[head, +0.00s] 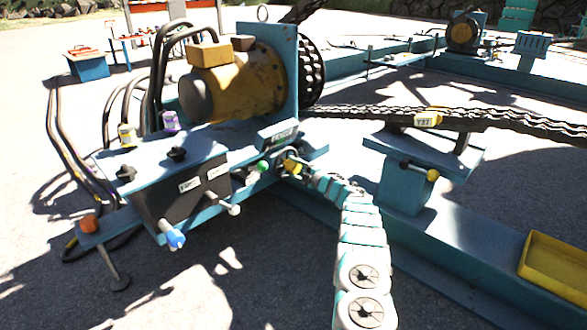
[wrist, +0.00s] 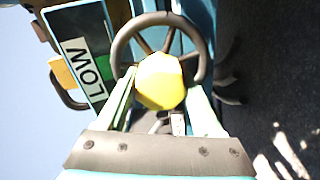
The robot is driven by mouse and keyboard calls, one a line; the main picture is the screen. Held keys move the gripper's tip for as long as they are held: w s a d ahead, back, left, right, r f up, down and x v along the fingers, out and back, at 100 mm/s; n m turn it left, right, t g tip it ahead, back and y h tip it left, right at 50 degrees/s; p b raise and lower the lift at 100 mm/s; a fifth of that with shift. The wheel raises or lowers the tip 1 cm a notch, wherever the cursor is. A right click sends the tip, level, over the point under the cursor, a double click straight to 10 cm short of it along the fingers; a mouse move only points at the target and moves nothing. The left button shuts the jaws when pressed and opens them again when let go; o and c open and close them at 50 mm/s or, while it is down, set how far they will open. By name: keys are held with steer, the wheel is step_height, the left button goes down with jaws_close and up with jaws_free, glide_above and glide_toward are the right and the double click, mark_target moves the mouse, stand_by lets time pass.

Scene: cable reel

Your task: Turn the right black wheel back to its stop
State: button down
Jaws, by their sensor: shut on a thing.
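In the wrist view a dark spoked wheel (wrist: 124,45) faces me, with a yellow faceted knob (wrist: 160,82) in front of it. My gripper (wrist: 160,95) has its pale fingers on both sides of the knob and is shut on it. In the head view my gripper (head: 291,168) is at the right end of the control box, where the yellow knob shows small and the wheel is mostly hidden. Two black knob-like wheels stand on the box top, a left one (head: 126,173) and a right one (head: 177,154), both apart from my gripper.
A plate reading LOW (wrist: 85,70) is beside the wheel. A green knob (head: 262,166), a grey-tipped lever (head: 233,209) and a blue handle (head: 175,240) stick out nearby. A yellow-knobbed lever (head: 432,175) and a yellow tray (head: 553,268) are at right.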

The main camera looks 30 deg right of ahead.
mark_target(297, 169)
steer(key=shift+c, duration=0.3)
jaws_free()
steer(key=shift+p+v, duration=0.55)
steer(key=shift+v, duration=3.3)
